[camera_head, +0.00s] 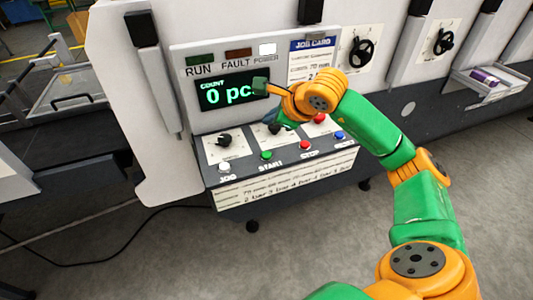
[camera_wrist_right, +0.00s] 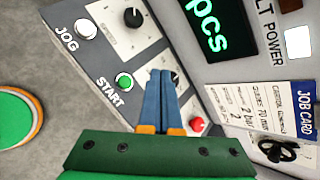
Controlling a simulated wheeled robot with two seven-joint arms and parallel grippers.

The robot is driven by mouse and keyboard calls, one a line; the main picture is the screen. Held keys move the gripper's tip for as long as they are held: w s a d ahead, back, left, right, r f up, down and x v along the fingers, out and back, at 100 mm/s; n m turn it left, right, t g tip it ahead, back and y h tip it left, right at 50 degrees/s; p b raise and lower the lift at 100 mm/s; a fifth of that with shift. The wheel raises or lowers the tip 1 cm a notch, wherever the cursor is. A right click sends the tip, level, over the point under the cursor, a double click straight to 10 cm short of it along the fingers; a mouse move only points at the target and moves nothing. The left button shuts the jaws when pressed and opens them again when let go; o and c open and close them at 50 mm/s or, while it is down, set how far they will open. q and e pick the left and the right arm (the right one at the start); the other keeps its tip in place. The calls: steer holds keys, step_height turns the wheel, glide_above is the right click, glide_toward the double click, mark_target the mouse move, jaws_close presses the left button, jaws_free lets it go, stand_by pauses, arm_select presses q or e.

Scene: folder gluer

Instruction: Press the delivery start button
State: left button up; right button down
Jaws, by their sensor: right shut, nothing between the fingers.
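The green START button (camera_head: 266,155) sits on the sloped control panel (camera_head: 240,152) of the machine, with its label below it. It also shows in the right wrist view (camera_wrist_right: 124,80), left of my fingers. My right gripper (camera_head: 275,127) is over the panel, above and behind the button in the head view. In the right wrist view its two blue fingers (camera_wrist_right: 160,74) are together, empty, and point at the panel between the START button and a red button (camera_wrist_right: 197,124). A gap from fingertips to panel cannot be judged. My left gripper is in neither view.
A white JOG button (camera_head: 224,166) is left of START; a red STOP button (camera_head: 306,144) and a blue button (camera_head: 339,135) are right. Black knobs (camera_head: 224,140) sit behind. The display (camera_head: 215,95) reads 0 pcs. The floor (camera_head: 300,235) in front is clear.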

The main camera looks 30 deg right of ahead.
mark_target(270, 156)
step_height(270, 156, down, 8)
steer(key=b, duration=0.7)
steer(key=shift+f, duration=0.4)
stand_by(1.3)
steer(key=shift+f+b, duration=0.4)
steer(key=shift+b, duration=0.3)
